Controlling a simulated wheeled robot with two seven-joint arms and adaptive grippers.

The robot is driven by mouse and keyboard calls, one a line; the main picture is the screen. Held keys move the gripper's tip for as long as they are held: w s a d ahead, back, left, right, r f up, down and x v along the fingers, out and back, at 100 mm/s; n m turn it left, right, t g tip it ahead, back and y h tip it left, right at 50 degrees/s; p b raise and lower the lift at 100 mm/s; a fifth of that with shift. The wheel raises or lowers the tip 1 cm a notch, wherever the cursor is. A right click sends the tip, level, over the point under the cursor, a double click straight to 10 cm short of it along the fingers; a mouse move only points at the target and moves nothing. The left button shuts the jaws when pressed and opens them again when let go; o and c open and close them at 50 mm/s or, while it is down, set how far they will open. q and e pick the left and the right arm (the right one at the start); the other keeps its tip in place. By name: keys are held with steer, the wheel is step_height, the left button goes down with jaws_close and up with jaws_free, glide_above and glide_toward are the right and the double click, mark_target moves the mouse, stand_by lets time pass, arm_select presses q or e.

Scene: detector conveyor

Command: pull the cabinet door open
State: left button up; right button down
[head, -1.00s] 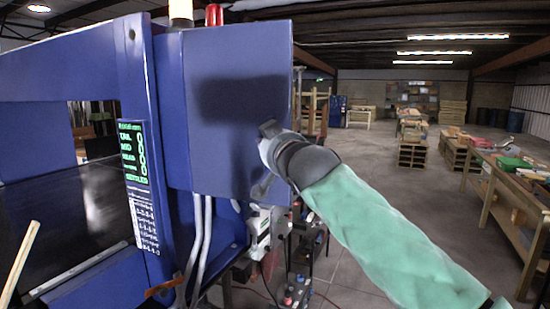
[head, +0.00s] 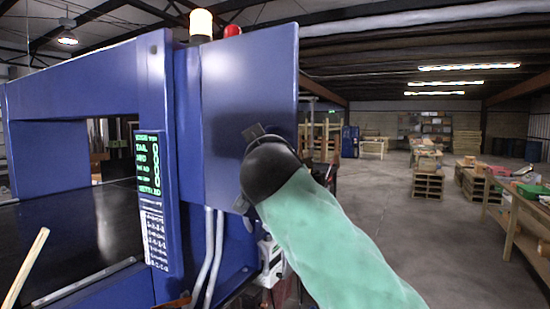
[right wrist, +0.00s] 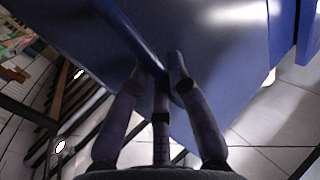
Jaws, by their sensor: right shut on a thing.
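The cabinet is a blue metal box with a flat door (head: 225,85) facing me in the head view. The door's right edge stands nearer to me than its left edge, so it looks partly swung out. My right gripper (head: 257,130) is at the lower right part of the door, mostly hidden behind my dark wrist. In the right wrist view, the right gripper (right wrist: 160,78) has its dark fingers closed around a blue bar, the door handle (right wrist: 138,45), in front of the blue door surface. My left gripper is not in view.
A blue machine frame with a green-lit display panel (head: 150,165) and dark belt (head: 70,230) stands left of the cabinet. Grey conduits (head: 213,250) run below it. Beacon lights (head: 201,24) sit on top. Open floor (head: 410,240) lies right, before wooden benches (head: 520,205).

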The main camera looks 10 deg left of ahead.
steer(key=shift+s+a+m+h, duration=0.6)
steer(key=shift+s+a+h, duration=0.35)
steer(key=shift+s+h, duration=0.15)
steer(key=c, duration=1.2)
jaws_free()
steer(key=shift+o, duration=0.2)
steer(key=shift+d, duration=0.1)
steer(key=s, duration=1.2)
steer(key=shift+d, duration=0.35)
